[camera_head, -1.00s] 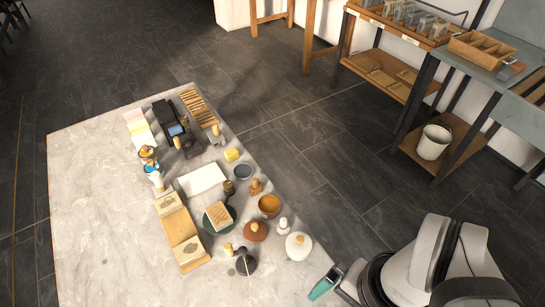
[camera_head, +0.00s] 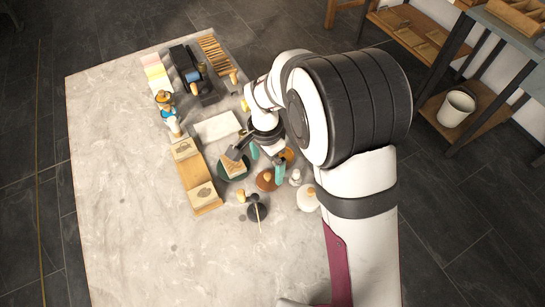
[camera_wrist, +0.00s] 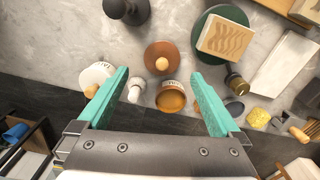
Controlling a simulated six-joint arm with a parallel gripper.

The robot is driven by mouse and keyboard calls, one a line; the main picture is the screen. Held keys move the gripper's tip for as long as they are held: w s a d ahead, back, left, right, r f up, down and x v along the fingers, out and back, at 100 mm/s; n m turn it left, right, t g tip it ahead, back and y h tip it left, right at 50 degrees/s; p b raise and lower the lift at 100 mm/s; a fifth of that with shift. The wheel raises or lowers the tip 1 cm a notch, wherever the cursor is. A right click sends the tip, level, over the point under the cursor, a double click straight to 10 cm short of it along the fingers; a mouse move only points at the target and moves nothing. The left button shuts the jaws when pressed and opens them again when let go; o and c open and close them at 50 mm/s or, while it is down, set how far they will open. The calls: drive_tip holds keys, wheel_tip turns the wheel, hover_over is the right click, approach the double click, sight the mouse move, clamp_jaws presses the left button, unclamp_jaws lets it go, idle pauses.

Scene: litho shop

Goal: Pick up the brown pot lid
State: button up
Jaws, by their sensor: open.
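The brown pot lid (camera_wrist: 158,48), round with a pale wooden knob, lies on the stone-topped table. In the wrist view it sits just beyond and between the fingertips. In the head view the lid (camera_head: 264,183) shows partly, beside my gripper. My gripper (camera_wrist: 160,76) is open and empty, its teal fingers spread wide. In the head view my gripper (camera_head: 267,161) hangs over the group of small wares, with the arm hiding part of them. An amber-brown bowl (camera_wrist: 171,100) lies between the fingers in the wrist view, nearer the palm than the lid.
A white lid (camera_wrist: 96,75) with a wooden knob and a small white bottle-like piece (camera_wrist: 135,90) are near the left finger. A green disc (camera_wrist: 212,22) bearing a carved block (camera_wrist: 226,38) is to the right. Bare tabletop (camera_head: 150,240) is left.

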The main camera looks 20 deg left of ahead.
sight(266, 176)
drive_tip(key=f, duration=0.7)
drive_tip(key=shift+a+f, duration=0.2)
drive_tip(key=c, duration=1.2)
drive_tip(key=shift+o, duration=0.2)
drive_tip(key=shift+r, duration=0.2)
